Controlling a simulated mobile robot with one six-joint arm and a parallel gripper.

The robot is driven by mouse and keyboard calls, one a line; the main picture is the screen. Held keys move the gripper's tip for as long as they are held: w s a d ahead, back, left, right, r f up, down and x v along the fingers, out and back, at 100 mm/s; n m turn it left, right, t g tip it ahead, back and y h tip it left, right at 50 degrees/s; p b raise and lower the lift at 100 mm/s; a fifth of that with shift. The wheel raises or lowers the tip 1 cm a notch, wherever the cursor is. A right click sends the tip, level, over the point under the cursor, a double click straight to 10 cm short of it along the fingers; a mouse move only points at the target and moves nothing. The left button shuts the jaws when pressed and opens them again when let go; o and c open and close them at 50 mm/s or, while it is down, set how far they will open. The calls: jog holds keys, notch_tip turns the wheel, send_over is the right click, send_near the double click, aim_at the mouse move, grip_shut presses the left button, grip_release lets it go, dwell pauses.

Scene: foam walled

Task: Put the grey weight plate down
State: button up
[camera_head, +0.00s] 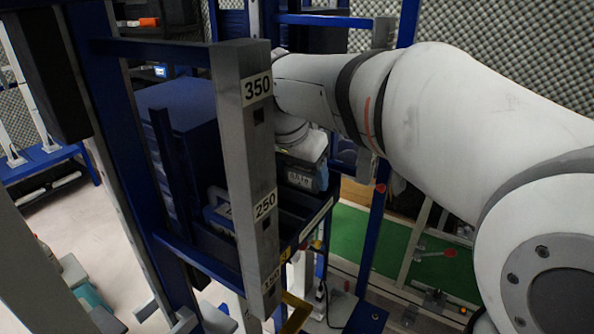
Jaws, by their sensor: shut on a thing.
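My white arm reaches in from the right to a dark blue rack. My gripper (303,176) shows only in part, as a dark block below the white wrist, over a dark shelf of the rack. Its fingertips are hidden by the shelf and the grey post in front. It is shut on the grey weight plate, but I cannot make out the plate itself. I cannot tell whether the plate touches the shelf.
An upright grey post (250,150) marked 350 and 250 stands close in front, left of my gripper. Blue stacked boxes (185,140) are behind it. A dark shelf (315,215) with a labelled edge lies below. A green floor strip (345,235) is at right.

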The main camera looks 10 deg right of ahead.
jog(key=shift+f, duration=0.45)
jog(key=shift+f, duration=0.1)
jog(key=o, duration=1.1)
jog(key=shift+c, duration=0.2)
jog(key=shift+r, duration=0.2)
jog(key=v, duration=1.1)
jog(key=shift+s+r, duration=0.15)
jog(key=shift+r, duration=0.2)
